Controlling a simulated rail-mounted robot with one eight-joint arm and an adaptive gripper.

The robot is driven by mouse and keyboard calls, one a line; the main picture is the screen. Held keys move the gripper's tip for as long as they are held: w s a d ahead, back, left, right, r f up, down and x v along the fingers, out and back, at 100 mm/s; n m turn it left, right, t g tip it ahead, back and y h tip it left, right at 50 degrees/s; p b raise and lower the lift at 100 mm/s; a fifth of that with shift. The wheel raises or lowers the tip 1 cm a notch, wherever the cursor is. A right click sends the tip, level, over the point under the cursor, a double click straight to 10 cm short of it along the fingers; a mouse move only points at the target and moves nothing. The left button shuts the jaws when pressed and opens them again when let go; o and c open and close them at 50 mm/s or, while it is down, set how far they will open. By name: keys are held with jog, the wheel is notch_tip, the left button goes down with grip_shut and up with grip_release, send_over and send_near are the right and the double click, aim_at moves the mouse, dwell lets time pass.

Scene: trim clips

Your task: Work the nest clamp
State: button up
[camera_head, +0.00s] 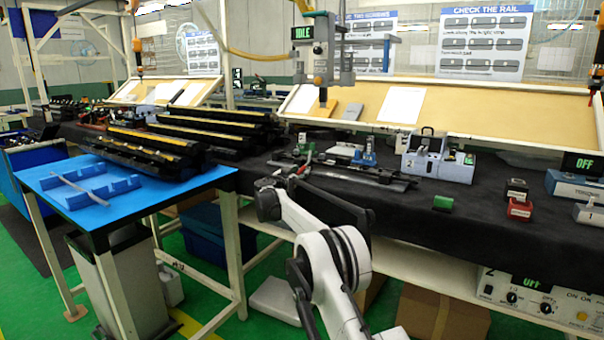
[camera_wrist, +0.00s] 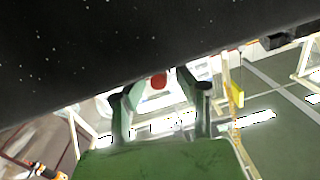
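On the black bench in the head view, a long dark strip fixture (camera_head: 365,173) carries blue and green blocks (camera_head: 364,158). I take this as the clamp nest, but its clamp lever is too small to make out. My gripper (camera_head: 298,172) is at the left end of this fixture, low over the bench's front edge. In the wrist view my gripper (camera_wrist: 161,82) has green fingers standing apart, with a round red knob (camera_wrist: 158,80) between their tips. The knob may be the clamp handle. I see a gap on its right side; contact on its left cannot be told.
A grey-white machine (camera_head: 438,160) stands right of the fixture. A green block (camera_head: 443,203) and a red block (camera_head: 520,210) lie further right. Black trim rails (camera_head: 150,150) are stacked left, near a blue-topped table (camera_head: 130,205). A tool hangs overhead with an IDLE sign (camera_head: 302,33).

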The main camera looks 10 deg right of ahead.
jog(key=shift+x, duration=1.05)
grip_shut()
